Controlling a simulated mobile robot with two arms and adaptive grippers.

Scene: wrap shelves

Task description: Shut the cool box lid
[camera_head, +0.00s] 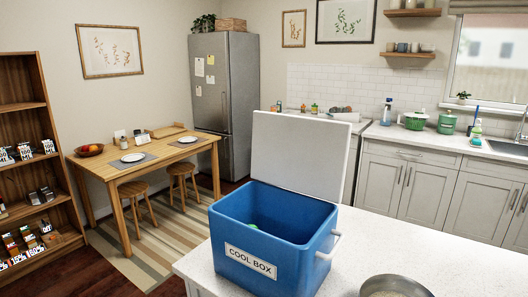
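A blue cool box (240,262) labelled "COOL BOX" stands on the white speckled counter in the lower middle of the head view. Its white-grey lid (299,155) is open and stands up at the back edge of the box, leaning slightly back. A pale handle (329,249) sticks out on the box's right side. A small green thing (253,227) shows inside; most of the inside is hidden by the front wall. Neither of my grippers is in view.
A metal bowl (396,287) stands on the counter (440,250) right of the box, cut off by the lower edge. The counter between them and to the far right is clear. A dining table (160,158), fridge (226,100) and shelf (25,150) stand further back.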

